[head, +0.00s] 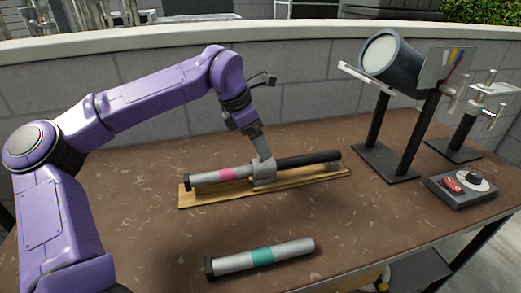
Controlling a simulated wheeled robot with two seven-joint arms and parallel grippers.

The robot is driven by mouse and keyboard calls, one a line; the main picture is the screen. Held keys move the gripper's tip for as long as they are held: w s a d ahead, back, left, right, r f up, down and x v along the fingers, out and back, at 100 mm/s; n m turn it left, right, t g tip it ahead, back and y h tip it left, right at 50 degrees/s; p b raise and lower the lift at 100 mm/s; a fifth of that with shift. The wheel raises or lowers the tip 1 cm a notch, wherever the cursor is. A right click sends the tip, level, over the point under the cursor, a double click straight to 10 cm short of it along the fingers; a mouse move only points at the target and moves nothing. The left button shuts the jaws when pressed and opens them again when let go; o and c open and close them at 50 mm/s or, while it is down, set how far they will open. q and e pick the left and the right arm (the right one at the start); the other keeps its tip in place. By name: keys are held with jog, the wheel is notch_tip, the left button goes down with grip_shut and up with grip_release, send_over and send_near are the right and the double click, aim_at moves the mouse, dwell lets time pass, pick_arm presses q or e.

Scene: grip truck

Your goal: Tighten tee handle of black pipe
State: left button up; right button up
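A black pipe (308,159) lies on a wooden board in the middle of the table. Its left end meets a grey coupling block (263,179), and a grey tube with a pink band (205,178) continues to the left. My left gripper (264,154) points down at the coupling block and appears to touch or nearly touch it. Its fingers show edge-on, so I cannot tell whether they are open or hold anything. No tee handle is clearly visible on the black pipe; the gripper may hide it. My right gripper is not in view.
A grey tube with a teal band (262,256) lies near the front of the brown table (380,220). A low wall runs behind the table.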

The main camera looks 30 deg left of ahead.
pick_arm(q)
jog(key=shift+x, duration=1.5)
jog(key=c, duration=1.1)
jog(key=shift+o, duration=0.2)
jog(key=shift+n+t, duration=0.3)
jog(key=shift+n, duration=0.2)
jog(key=o, duration=1.1)
jog(key=shift+c, duration=0.2)
jog(key=shift+r, duration=0.1)
jog(key=v, duration=1)
jog(key=shift+r+p, duration=0.25)
jog(key=shift+p, duration=0.1)
jog(key=shift+d, duration=0.1)
